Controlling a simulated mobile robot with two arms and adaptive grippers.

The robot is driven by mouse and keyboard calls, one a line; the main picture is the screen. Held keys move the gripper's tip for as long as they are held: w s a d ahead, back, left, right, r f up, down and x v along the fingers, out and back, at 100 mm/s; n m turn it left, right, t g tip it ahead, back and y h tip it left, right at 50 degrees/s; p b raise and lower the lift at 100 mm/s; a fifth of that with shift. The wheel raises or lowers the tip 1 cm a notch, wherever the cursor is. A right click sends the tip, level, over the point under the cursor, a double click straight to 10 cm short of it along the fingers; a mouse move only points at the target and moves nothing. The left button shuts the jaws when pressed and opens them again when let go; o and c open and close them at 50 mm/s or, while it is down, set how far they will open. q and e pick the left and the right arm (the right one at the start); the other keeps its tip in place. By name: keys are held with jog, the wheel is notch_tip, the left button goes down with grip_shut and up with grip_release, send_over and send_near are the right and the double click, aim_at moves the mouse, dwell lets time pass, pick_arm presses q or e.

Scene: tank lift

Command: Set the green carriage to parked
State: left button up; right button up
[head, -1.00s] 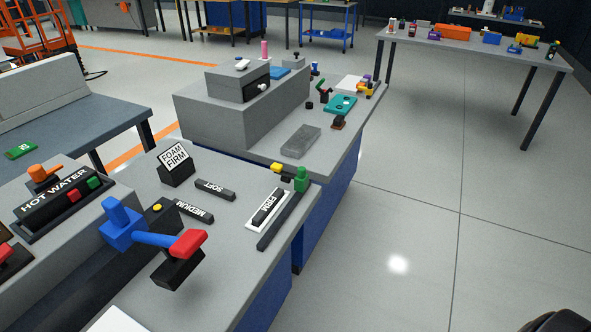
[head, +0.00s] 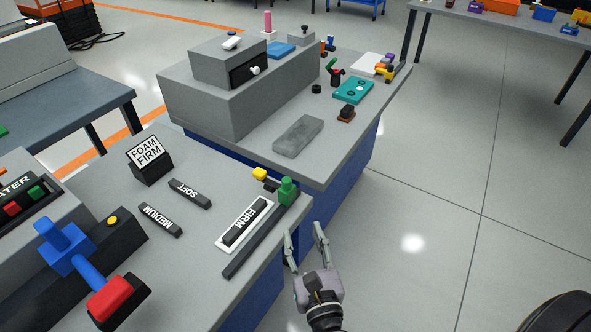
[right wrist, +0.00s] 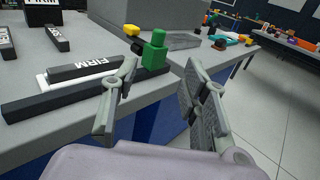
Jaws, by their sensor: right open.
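The green carriage (head: 287,191) sits at the far end of a dark rail (head: 250,245) along the near bench's right edge. A yellow block (head: 260,174) on a black piece is beside it. In the right wrist view the green carriage (right wrist: 154,52) shows beyond and between my fingertips. My right gripper (head: 304,236) is open and empty, off the bench's right edge, nearer to me than the carriage and apart from it. It also shows in the right wrist view (right wrist: 162,72). My left gripper is not in view. I see no "parked" label.
A FIRM block (head: 244,224) lies on a white plate left of the rail. SOFT (head: 189,193) and MEDIUM (head: 160,219) blocks lie farther left. A blue and red lever (head: 85,270) stands at front left. Floor right of the bench is clear.

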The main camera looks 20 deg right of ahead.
jog(key=p, duration=0.1)
send_near(287, 184)
jog(key=w, duration=0.3)
jog(key=w+d+p, duration=0.1)
jog(key=w, duration=0.2)
jog(key=w+p, duration=0.1)
jog(key=w, duration=0.3)
jog(key=shift+d, duration=0.15)
jog(key=shift+w, duration=0.55)
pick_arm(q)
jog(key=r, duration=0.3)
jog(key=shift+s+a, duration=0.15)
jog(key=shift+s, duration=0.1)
pick_arm(e)
jog(key=shift+c, duration=0.2)
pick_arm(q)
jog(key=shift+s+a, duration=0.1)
pick_arm(e)
grip_shut()
